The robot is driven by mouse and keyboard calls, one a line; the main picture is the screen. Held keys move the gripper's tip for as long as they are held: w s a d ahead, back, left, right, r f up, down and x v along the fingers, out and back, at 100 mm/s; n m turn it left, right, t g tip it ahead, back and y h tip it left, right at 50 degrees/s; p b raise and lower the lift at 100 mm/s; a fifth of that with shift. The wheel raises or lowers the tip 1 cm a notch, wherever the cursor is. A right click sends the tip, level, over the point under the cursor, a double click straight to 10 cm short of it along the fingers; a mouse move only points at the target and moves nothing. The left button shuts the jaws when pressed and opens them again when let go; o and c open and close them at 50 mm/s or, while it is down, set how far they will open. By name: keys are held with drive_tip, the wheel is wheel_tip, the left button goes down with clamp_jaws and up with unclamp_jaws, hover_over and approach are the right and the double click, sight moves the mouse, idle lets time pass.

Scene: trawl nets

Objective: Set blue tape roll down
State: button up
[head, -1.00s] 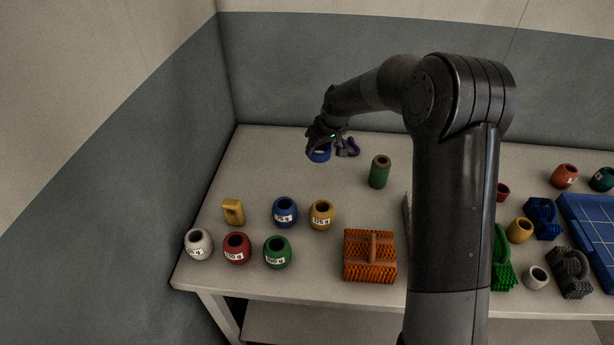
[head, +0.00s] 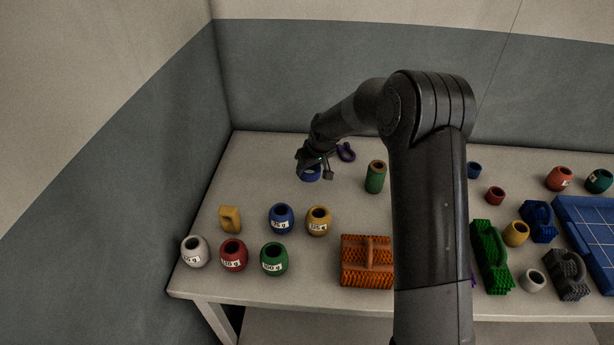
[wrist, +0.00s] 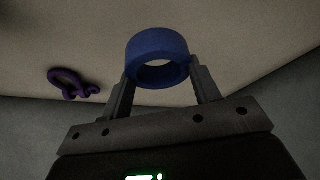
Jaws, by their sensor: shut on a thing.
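The blue tape roll (wrist: 158,46) is held between the two fingers of my gripper (wrist: 160,84) in the wrist view. In the head view the roll (head: 310,174) shows just under my gripper (head: 313,166), over the back left part of the table (head: 250,165). My gripper is shut on the roll. Whether the roll touches the table top or hangs a little above it, I cannot tell.
A purple shackle-like piece (head: 346,152) lies behind and right of my gripper. A green cylinder (head: 375,177) stands to the right. Blue (head: 281,219) and yellow (head: 318,221) labelled pots and a yellow block (head: 230,219) stand in front. The table left of my gripper is clear.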

drive_tip(key=shift+w+a+f, duration=0.15)
drive_tip(key=shift+a+f, duration=0.2)
drive_tip(key=shift+a, duration=0.1)
drive_tip(key=shift+f, duration=1.9)
drive_tip(key=shift+f, duration=0.2)
drive_tip(key=o, duration=1)
drive_tip(key=v, duration=1.2)
drive_tip(key=shift+r, duration=0.3)
